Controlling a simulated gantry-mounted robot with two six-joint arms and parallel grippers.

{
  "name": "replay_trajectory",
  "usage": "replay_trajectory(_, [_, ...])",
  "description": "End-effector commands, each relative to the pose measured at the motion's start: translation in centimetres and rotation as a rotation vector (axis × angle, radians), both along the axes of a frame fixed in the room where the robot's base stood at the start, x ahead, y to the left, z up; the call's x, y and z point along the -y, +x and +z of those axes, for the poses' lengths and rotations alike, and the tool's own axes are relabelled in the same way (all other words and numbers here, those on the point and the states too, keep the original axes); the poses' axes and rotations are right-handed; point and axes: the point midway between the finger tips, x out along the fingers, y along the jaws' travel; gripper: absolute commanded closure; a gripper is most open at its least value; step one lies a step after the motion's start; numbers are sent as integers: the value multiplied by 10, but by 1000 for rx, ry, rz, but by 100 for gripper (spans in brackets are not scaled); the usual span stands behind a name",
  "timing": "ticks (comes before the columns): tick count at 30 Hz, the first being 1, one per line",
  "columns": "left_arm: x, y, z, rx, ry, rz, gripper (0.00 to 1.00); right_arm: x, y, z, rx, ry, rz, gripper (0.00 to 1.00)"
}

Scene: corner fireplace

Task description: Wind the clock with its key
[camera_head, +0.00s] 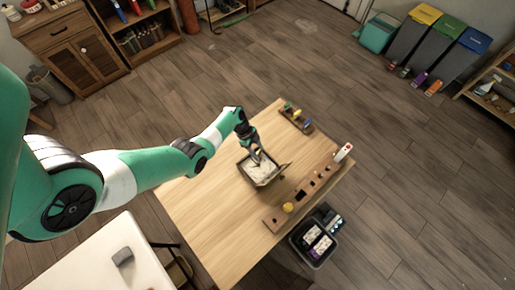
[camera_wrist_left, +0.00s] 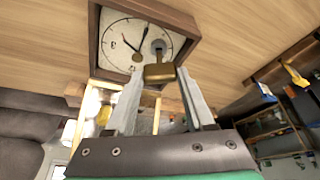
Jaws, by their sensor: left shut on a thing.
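The clock (camera_head: 247,172) sits on the wooden table with its white dial facing up inside a dark frame. In the left wrist view the clock's dial (camera_wrist_left: 115,36) shows black hands and a brown wooden rim. My left gripper (camera_head: 257,158) is over the dial. Its fingers (camera_wrist_left: 160,76) are shut on the brass-coloured key (camera_wrist_left: 159,72). The key's shaft end is against or just above a dark round spot on the dial; I cannot tell whether it is inserted. The gripper partly covers the clock in the head view. My right gripper is not in view.
A wooden rail (camera_head: 273,217) with a yellow knob and small pieces lies right of the clock. A small tray (camera_head: 284,112) of coloured items is at the table's far edge. A black bin (camera_head: 316,262) stands beyond the right edge. The table's left part (camera_head: 205,225) is clear.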

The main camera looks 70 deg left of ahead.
Motion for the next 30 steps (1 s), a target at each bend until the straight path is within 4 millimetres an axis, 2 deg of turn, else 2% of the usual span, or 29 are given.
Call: replay_trajectory(30, [0, 0, -11, 0, 0, 0, 91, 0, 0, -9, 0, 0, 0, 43])
